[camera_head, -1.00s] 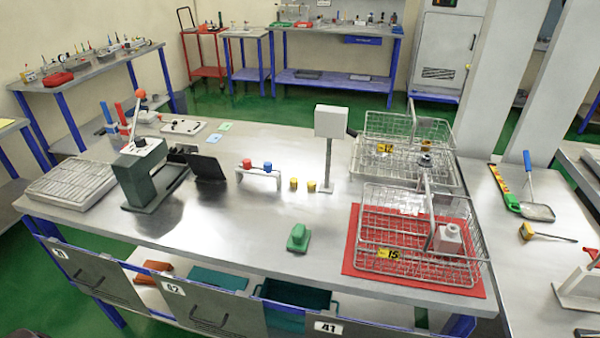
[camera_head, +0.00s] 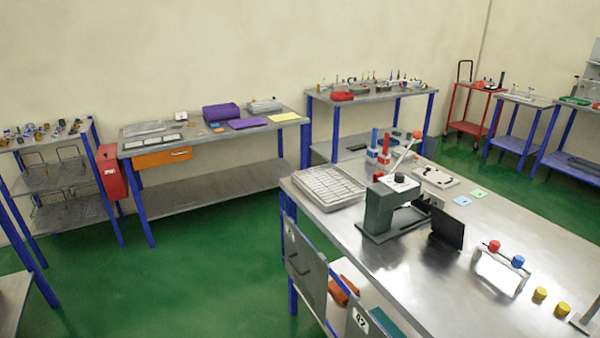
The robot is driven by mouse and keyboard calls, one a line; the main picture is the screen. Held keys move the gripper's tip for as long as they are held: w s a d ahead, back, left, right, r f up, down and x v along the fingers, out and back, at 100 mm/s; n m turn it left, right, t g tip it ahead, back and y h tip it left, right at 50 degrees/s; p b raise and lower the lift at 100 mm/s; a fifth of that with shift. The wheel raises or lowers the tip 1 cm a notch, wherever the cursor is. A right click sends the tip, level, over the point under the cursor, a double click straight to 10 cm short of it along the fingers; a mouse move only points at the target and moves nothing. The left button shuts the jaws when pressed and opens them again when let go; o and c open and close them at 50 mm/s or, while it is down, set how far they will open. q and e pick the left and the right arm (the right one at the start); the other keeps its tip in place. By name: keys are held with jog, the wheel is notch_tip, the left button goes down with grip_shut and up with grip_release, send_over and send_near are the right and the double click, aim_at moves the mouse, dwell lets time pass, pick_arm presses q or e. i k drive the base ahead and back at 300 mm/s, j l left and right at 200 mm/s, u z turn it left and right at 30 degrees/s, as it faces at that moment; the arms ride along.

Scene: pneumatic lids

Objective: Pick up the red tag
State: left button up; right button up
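I cannot make out a red tag for certain in the head view. On the near workbench (camera_head: 480,215) at the right, two small cards, one blue (camera_head: 462,201) and one green (camera_head: 479,193), lie flat. A small rack (camera_head: 497,272) carries a red-topped piece (camera_head: 494,246) and a blue-topped piece (camera_head: 518,261). Neither of my grippers is in view.
A dark green press (camera_head: 392,208) and a pale ribbed tray (camera_head: 329,187) stand on the near bench. A wall table (camera_head: 215,185) holds purple items, with a red box (camera_head: 111,172) beside it. Green floor (camera_head: 200,285) lies open between.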

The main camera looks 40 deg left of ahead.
aim_at(377, 175)
jog(key=u, duration=0.75)
jog(key=i+j+z, duration=0.1)
jog(key=i+j, duration=0.2)
jog(key=j, duration=0.15)
jog(key=i+j, duration=0.25)
jog(key=j, duration=0.2)
jog(key=i+j+z, duration=0.15)
jog(key=j, duration=0.3)
jog(key=i+j+z, duration=0.1)
jog(key=i+j, duration=0.25)
jog(key=j, duration=0.15)
jog(key=i+j+z, duration=0.1)
jog(key=j, duration=0.45)
jog(key=i+j, duration=0.3)
jog(key=j, duration=0.2)
jog(key=i+j+z, duration=0.15)
jog(key=j, duration=0.4)
jog(key=i+j+z, duration=0.1)
jog(key=i+j, duration=0.15)
jog(key=j, duration=0.3)
